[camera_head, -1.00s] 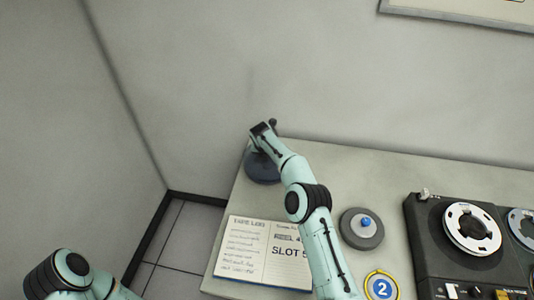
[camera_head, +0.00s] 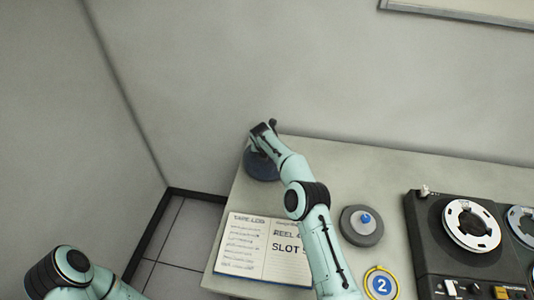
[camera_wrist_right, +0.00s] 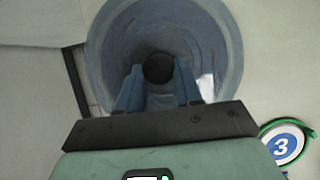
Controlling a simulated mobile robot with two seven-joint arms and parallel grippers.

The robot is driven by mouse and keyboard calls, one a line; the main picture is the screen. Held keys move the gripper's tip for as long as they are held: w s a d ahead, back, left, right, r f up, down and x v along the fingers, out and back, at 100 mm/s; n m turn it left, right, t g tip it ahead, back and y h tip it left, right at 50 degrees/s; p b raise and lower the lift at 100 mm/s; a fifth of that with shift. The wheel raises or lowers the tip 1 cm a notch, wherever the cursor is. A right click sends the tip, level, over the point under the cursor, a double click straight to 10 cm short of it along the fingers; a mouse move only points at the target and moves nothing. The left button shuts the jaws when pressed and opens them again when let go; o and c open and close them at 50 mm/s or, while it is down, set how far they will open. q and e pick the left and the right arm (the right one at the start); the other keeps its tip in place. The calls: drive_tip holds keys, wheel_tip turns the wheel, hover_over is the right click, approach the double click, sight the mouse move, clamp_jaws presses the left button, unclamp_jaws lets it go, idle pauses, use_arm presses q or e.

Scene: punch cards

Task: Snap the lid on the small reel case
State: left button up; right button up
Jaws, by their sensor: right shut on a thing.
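A round blue piece with a dark central knob (camera_wrist_right: 158,67) lies at the back left of the table in the head view (camera_head: 262,168), partly behind my right arm. In the right wrist view its wide blue rim (camera_wrist_right: 222,40) fills the upper middle. My right gripper (camera_wrist_right: 158,82) is shut on the knob, one blue finger on each side. I cannot tell whether the blue piece is a lid alone or a lid seated on a case. My left gripper is out of view; only part of the left arm shows at lower left.
An open tape log (camera_head: 240,245) lies left of my right arm. A grey disc with a blue knob (camera_head: 350,232), a yellow-ringed 2 tag (camera_head: 380,284) and a tape machine (camera_head: 425,240) lie to its right. A green-ringed 3 tag (camera_wrist_right: 283,149) shows in the wrist view.

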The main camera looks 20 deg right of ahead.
drive_tip(key=shift+f, duration=0.85)
drive_tip(key=o, duration=1)
drive_tip(key=shift+c, duration=1)
drive_tip(key=shift+r, duration=0.1)
drive_tip(key=shift+r, duration=3.45)
